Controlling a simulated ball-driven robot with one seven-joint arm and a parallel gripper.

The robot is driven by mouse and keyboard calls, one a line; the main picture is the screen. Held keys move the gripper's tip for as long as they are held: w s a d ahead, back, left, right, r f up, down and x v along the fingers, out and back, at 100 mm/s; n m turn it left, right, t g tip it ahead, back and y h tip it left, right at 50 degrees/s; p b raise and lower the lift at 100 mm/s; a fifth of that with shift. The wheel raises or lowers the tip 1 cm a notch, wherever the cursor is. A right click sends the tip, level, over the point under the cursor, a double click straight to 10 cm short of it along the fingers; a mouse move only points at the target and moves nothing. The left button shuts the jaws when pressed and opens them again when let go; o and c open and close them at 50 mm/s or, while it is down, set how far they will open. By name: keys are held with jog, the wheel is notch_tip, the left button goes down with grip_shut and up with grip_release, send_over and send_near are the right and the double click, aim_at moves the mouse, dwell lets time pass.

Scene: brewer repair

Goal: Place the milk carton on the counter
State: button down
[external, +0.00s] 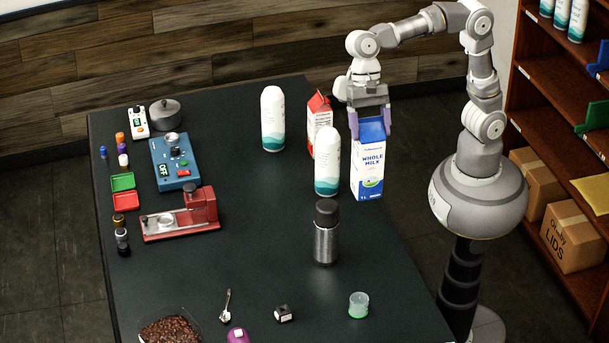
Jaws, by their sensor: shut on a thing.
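The blue and white milk carton (369,172) reads "WHOLE MILK" and stands upright at the right side of the dark counter (265,225). My gripper (370,112) is above it with its fingers down on either side of the carton's top, shut on it. Whether the carton's base touches the counter or hangs just above or beside its right edge, I cannot tell. A red and white carton (319,128) stands behind it to the left, partly hidden by a white bottle.
A white and teal bottle (327,165) stands close to the carton's left; another (272,118) is farther back. A steel flask (326,240) stands in front. Red (185,215) and blue (174,160) devices sit at left. The counter's middle is clear. A shelf (560,120) stands at right.

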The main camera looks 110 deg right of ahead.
jog(key=shift+s+a, duration=0.4)
jog(key=shift+a, duration=0.05)
jog(key=shift+f, duration=0.35)
notch_tip(320, 180, down, 22)
jog(key=w+a+f, duration=0.2)
jog(key=w, duration=0.5)
jog(key=w+a+f, duration=0.3)
jog(key=w, duration=0.5)
jog(key=shift+w+b, duration=0.2)
jog(key=shift+b, duration=0.15)
jog(key=shift+d+f, duration=0.1)
jog(key=shift+f, duration=0.05)
jog(key=shift+c, duration=0.3)
grip_release()
jog(key=shift+s, duration=0.1)
jog(key=shift+o, duration=0.3)
